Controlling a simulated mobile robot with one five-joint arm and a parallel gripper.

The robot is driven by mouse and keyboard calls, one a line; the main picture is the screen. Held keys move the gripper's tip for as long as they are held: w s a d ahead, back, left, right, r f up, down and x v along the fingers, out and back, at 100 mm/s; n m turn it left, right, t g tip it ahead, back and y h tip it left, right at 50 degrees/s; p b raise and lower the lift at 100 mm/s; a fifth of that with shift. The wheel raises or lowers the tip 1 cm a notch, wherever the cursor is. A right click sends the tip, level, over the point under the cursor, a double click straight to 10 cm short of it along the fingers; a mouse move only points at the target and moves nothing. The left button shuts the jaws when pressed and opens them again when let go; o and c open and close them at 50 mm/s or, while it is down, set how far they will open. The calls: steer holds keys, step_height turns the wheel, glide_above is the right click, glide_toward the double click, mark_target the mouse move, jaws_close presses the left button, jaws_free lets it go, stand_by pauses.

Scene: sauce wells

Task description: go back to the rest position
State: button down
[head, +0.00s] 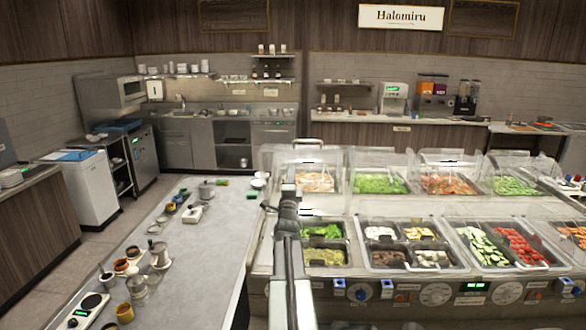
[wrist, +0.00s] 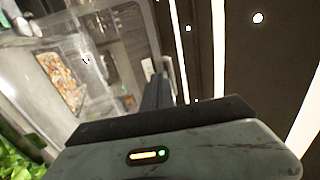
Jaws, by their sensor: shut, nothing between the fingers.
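My arm reaches up the middle of the head view, in front of the left end of the salad bar (head: 470,292). My gripper (head: 289,174) is at its top, small and partly hidden by the arm. In the wrist view, my gripper (wrist: 160,82) shows as dark fingers beyond the grey housing, shut with nothing visible between them. The wrist view is tilted. A pan of mixed food (wrist: 62,82) under a clear cover is at its left, and green leaves (wrist: 22,150) are at its lower left.
Clear sneeze guards (head: 448,160) stand over the bar close to my gripper. A grey counter (head: 205,250) at the left holds cups, pots and a small scale (head: 90,305). Floor (head: 95,245) is free farther left. A sink counter (head: 190,120) is at the back.

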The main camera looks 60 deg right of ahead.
steer(key=v, duration=0.3)
steer(key=b+v, duration=0.1)
steer(key=v, duration=0.1)
steer(key=shift+s+a+r, duration=0.2)
steer(key=shift+r, duration=0.05)
